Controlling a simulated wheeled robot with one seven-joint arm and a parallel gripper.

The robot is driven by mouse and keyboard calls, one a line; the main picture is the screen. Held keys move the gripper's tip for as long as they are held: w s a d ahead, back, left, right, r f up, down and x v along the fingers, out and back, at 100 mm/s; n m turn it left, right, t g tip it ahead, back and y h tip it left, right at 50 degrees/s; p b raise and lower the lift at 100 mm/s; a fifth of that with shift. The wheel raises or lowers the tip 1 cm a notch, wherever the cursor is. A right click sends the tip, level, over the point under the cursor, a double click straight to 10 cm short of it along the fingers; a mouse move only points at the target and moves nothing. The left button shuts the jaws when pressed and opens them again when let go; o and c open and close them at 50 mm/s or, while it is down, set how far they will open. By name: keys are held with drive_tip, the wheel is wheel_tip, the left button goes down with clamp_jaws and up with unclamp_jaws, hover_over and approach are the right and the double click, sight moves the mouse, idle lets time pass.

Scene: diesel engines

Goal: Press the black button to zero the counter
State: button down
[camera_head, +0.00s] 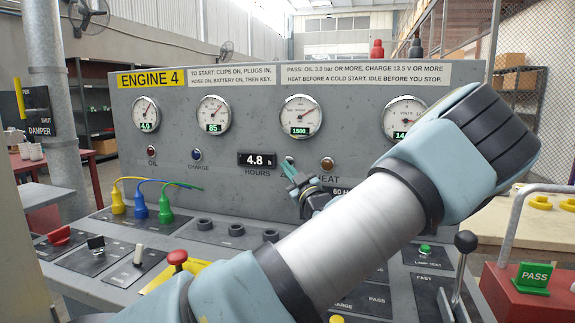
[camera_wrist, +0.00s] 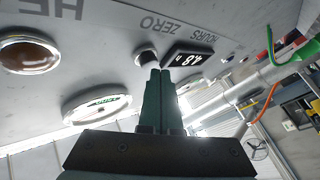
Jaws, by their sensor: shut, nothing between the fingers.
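The hours counter (camera_head: 257,160) on the grey engine panel reads 4.8. It also shows upside down in the wrist view (camera_wrist: 190,60). The small button (camera_wrist: 146,57) sits beside the counter, by the word ZERO, partly covered by my fingertips. My gripper (camera_head: 288,166) is shut and empty, its green fingers pointing at the panel just right of the counter. In the wrist view its fingertips (camera_wrist: 160,73) overlap the button's edge; I cannot tell whether they touch it. In the head view the button is hidden behind or beside the fingertips.
Gauges, such as the speed gauge (camera_head: 301,117), line the panel above. An amber heat lamp (camera_head: 327,164) lies to the right. Yellow, blue and green plugs (camera_head: 139,205) stand at the lower left. A red mushroom button (camera_head: 178,259) and a lever (camera_head: 465,243) rise from the desk.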

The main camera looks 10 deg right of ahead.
drive_tip(key=shift+w+d, duration=0.25)
drive_tip(key=shift+w, duration=0.25)
idle(0.5)
drive_tip(key=shift+s, duration=0.15)
drive_tip(key=shift+s+a+b, duration=0.35)
drive_tip(key=shift+s+a, duration=0.1)
drive_tip(key=shift+s, duration=0.25)
drive_tip(key=shift+s+a, duration=0.4)
drive_tip(key=shift+s, duration=0.35)
drive_tip(key=shift+s+a, duration=0.4)
drive_tip(key=shift+s, duration=0.3)
drive_tip(key=shift+s+a, duration=0.4)
drive_tip(key=shift+s, duration=0.35)
drive_tip(key=shift+r, duration=0.1)
